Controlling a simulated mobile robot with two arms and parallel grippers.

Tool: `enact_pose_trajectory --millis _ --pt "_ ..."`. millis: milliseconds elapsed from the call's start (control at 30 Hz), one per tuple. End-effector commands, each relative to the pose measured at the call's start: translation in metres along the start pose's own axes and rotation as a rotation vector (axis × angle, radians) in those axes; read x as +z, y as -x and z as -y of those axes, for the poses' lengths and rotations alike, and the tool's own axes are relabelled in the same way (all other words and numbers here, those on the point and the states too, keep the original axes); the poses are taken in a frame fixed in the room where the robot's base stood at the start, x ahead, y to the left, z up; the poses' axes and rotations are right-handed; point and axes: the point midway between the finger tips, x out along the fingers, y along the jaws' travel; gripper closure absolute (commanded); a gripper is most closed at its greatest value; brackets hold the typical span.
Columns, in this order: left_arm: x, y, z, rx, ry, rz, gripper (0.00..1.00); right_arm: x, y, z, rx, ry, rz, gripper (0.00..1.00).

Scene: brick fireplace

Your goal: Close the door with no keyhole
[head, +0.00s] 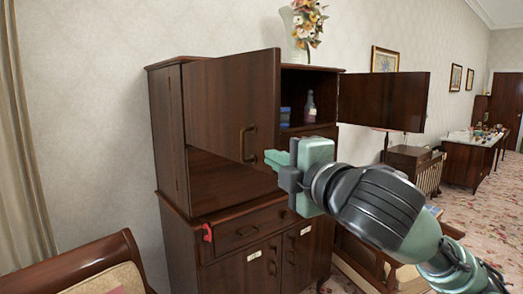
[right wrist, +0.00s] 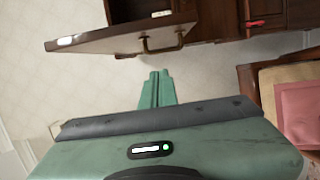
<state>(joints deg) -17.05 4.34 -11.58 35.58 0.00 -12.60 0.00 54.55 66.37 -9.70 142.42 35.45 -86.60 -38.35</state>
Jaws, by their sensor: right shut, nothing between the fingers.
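A dark wooden cabinet (head: 171,130) stands against the wall. Its upper left door (head: 216,100) is swung open toward me, with a curved handle (head: 248,143) on the face I see. The upper right door (head: 382,100) is swung out to the right, and no handle shows on it. No keyhole can be made out on either. My right gripper (head: 272,160) is shut and empty, just right of the left door's lower edge near the handle. In the right wrist view, its fingers (right wrist: 156,86) point toward an open door (right wrist: 120,40) with a handle. My left gripper is not in view.
A bottle (head: 310,106) and a blue item stand inside the cabinet, a flower vase (head: 302,40) on top. A red object (head: 207,232) is at the drawer's left. The lower doors (head: 248,272) are shut. A chair (head: 85,265) is at lower left.

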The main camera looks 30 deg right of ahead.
Motion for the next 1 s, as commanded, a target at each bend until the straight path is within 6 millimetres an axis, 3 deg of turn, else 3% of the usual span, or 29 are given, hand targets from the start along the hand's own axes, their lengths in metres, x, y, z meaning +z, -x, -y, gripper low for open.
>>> enact_pose_trajectory --millis 167,567,733,1000 --pt "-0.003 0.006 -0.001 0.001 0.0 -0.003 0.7 0.0 -0.018 -0.002 -0.002 -0.001 -0.001 1.0" --pt "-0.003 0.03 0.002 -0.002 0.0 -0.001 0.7 -0.001 -0.102 -0.002 -0.003 -0.002 -0.001 1.0" --pt "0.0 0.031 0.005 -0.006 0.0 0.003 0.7 0.027 -0.106 0.0 -0.002 0.003 0.003 1.0" --pt "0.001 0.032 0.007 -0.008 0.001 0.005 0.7 0.039 -0.108 -0.001 0.001 0.0 -0.001 1.0"
